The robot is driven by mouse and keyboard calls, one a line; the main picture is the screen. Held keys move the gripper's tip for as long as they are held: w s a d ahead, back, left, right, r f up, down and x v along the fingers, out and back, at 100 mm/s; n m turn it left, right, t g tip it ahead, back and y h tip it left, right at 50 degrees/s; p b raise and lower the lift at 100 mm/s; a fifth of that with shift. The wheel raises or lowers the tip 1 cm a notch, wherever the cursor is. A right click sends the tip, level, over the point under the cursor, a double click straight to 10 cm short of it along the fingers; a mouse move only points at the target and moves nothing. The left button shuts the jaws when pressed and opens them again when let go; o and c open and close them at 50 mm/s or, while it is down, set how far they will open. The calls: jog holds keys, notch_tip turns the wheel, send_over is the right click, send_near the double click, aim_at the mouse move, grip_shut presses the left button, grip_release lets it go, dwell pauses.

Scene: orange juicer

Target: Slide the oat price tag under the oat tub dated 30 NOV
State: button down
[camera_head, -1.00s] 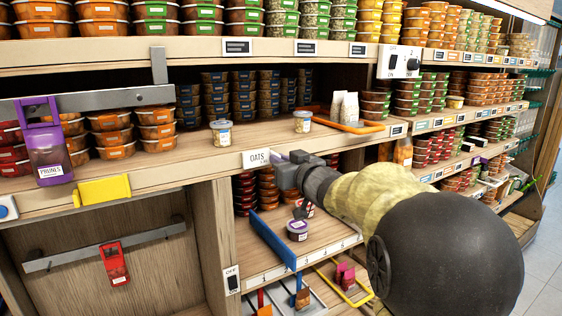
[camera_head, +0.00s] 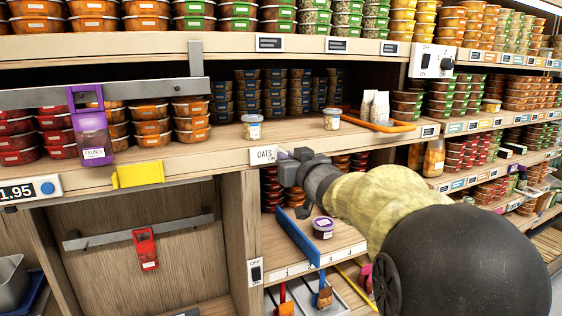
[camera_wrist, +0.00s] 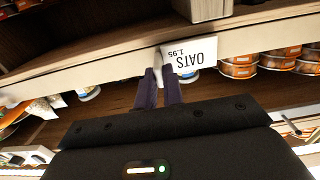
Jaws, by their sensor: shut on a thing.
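My gripper (camera_head: 284,160) is shut on the white price tag (camera_head: 263,156), which reads OATS. In the wrist view the tag (camera_wrist: 190,60) reads OATS 1.95 upside down, beside my dark fingertips (camera_wrist: 162,80). The tag is at the shelf's front edge, standing face outward. Two small tubs with pale contents stand on the shelf: a left tub (camera_head: 252,127), behind and slightly left of the tag, and a right tub (camera_head: 332,119). Their dates are too small to read. I cannot tell whether the tag touches the shelf.
A yellow clip (camera_head: 138,174) and a purple PRUNES holder (camera_head: 91,133) are left along the shelf edge. An orange-edged tray (camera_head: 378,124) with bags lies right of the tubs. Stacked tubs fill the back. A purple-lidded tub (camera_head: 322,228) stands below.

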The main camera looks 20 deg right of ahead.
dwell(0.3)
jog(key=c, duration=1.5)
grip_release()
jog(key=shift+s, duration=0.1)
jog(key=s+d, duration=0.1)
jog(key=s, duration=0.4)
jog(key=s+p, duration=0.1)
jog(key=s, duration=0.5)
jog(key=s+d+p, duration=0.1)
jog(key=s, duration=0.5)
jog(key=shift+d, duration=0.35)
